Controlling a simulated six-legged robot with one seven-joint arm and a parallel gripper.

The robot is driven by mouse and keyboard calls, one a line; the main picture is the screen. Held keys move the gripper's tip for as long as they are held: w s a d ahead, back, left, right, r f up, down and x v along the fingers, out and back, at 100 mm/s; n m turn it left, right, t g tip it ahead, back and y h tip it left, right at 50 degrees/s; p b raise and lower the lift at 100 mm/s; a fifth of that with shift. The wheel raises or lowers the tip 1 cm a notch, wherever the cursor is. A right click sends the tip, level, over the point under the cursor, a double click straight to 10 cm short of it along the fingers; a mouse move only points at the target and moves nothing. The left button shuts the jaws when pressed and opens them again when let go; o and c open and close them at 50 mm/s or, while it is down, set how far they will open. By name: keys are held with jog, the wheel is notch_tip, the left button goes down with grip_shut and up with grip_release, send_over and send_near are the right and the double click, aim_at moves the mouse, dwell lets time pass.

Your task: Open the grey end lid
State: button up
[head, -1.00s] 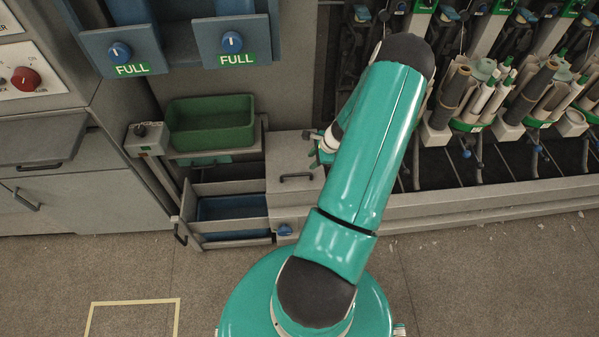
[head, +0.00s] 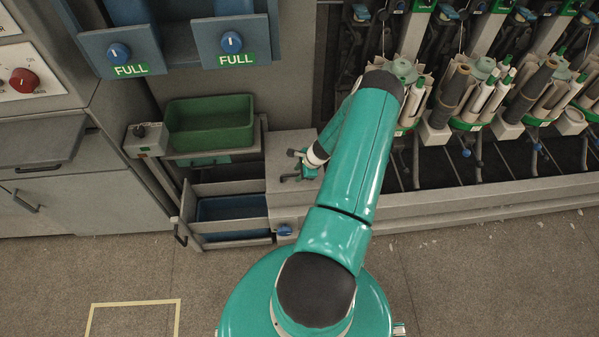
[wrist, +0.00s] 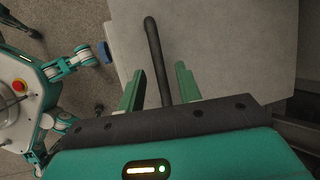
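Finger contact with the lid cannot be told.
A green bin (head: 210,125) stands left of the lid, above an open drawer with a blue tray (head: 232,207). A blue knob (head: 284,230) is on the box front. Bobbin stations (head: 470,95) line the right. The floor in front (head: 480,280) is clear.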

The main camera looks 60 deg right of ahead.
grip_shut()
jog(key=shift+r, duration=0.1)
